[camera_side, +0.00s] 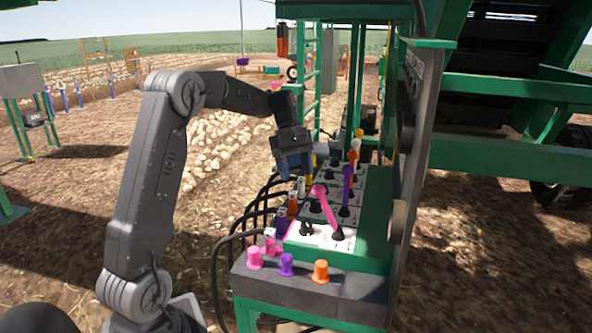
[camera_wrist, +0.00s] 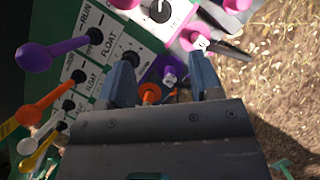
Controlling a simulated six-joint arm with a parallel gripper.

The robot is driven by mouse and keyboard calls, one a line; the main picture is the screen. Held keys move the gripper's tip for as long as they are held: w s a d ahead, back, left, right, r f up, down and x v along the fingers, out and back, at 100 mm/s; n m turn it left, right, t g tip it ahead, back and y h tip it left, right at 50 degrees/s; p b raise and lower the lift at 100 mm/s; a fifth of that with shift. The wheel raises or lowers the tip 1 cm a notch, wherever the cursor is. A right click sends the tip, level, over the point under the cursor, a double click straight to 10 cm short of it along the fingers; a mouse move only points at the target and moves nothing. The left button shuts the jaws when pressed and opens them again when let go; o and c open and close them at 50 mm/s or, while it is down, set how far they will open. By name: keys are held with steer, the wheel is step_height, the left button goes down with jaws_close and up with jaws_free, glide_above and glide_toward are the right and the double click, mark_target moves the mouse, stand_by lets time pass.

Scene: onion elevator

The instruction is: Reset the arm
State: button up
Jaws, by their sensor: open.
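My gripper (camera_side: 294,165) hangs from the bent arm above the back left side of the control panel (camera_side: 318,238). In the wrist view my gripper (camera_wrist: 160,85) shows two blue-grey fingers spread apart with nothing held between them. Beyond and below the fingers are a purple connector (camera_wrist: 168,75) and an orange connector (camera_wrist: 150,93). The panel carries levers with coloured knobs, among them a pink lever (camera_side: 325,205) and a purple lever (camera_side: 347,185). The exact height of the fingers above the connectors is hard to tell.
Pink (camera_side: 254,257), purple (camera_side: 287,264) and orange (camera_side: 320,271) caps stand on the panel's front ledge. Black cables (camera_side: 262,205) loop along its left side. A tall machine post (camera_side: 412,150) stands right of the panel. Open soil lies to the left.

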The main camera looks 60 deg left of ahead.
steer(key=s+d+r+m+t+y, duration=0.1)
steer(key=s+d+r+m+y, duration=0.15)
steer(key=s+d+m, duration=0.55)
steer(key=s+d+r+m+t+y, duration=0.2)
steer(key=s+d+r+m, duration=0.1)
steer(key=d, duration=0.8)
steer(key=s+d+f+m+t, duration=0.2)
steer(key=s+d+m, duration=0.3)
steer(key=s+m, duration=0.2)
steer(key=shift+s+f+t, duration=0.25)
steer(key=shift+s+t, duration=0.05)
steer(key=shift+s, duration=0.6)
